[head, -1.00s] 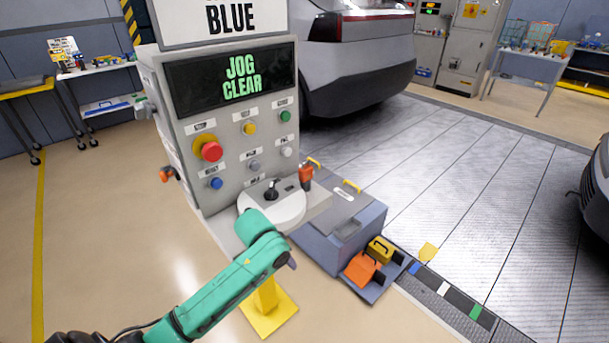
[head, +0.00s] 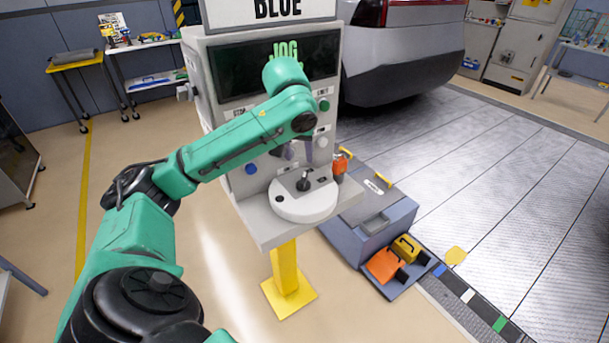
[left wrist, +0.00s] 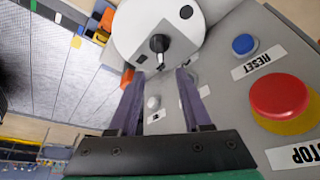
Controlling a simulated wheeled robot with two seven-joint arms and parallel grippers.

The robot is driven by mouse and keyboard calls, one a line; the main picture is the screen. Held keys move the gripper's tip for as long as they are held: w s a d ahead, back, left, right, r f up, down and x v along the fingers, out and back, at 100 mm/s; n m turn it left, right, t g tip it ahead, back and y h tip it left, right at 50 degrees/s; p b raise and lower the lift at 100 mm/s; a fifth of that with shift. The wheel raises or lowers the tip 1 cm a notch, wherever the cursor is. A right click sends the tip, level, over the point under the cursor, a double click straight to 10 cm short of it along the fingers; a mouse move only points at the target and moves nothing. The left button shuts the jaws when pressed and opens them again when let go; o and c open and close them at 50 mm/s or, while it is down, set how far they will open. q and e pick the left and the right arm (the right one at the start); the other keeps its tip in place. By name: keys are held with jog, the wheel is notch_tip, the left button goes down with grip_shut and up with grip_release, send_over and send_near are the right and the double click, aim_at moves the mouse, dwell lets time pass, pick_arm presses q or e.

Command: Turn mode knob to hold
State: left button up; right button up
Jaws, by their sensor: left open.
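The control panel (head: 215,125) stands on a yellow post, its display (head: 235,75) partly hidden by my left arm; "JOG" shows in green. My left gripper (head: 298,150) is open, pointing down in front of the panel's lower button row. In the left wrist view its two purple fingers (left wrist: 160,76) stand apart, with a pale white button (left wrist: 152,102) seen between them. A small grey knob (left wrist: 193,77), probably the mode knob, is partly hidden by the right-hand finger. My arm hides it in the head view. My right gripper is not in view.
Close by are the red stop button (left wrist: 280,95), blue reset button (left wrist: 243,44) and a round white joystick base (head: 305,205). An orange handheld item (head: 340,165) hangs beside it. A grey-blue box (head: 375,235) stands at the right.

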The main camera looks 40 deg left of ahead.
aim_at(303, 178)
pick_arm(q)
jog(key=p+x, duration=0.1)
jog(key=x, duration=1)
jog(key=shift+w+f, duration=0.15)
jog(key=shift+f, duration=0.1)
grip_shut()
dwell(0.7)
